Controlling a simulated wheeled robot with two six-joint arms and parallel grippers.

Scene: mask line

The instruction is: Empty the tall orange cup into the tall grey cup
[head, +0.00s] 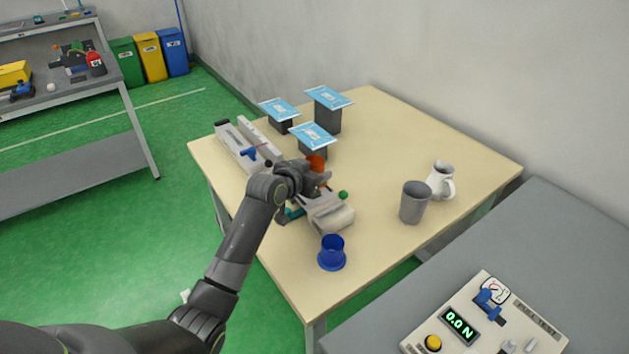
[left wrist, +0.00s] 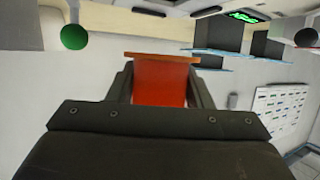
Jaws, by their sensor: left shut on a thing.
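The orange cup (head: 316,162) is held in my left gripper (head: 318,180), which is partly hidden behind its own wrist. In the left wrist view the orange cup (left wrist: 160,82) sits between the two fingers of the left gripper (left wrist: 160,90), its rim beyond them. Its contents cannot be seen. The tall grey cup (head: 414,203) stands upright on the table to the right, apart from the gripper. The inside bottom of the grey cup is hidden. My right gripper is not in view.
A white mug (head: 441,180) stands close behind the grey cup. A blue cup (head: 332,252) stands near the table's front edge. A pale device (head: 331,217) lies just below the gripper in the picture. Blue-topped stands (head: 313,136) are at the back. The wooden table (head: 440,135) is clear at the back right.

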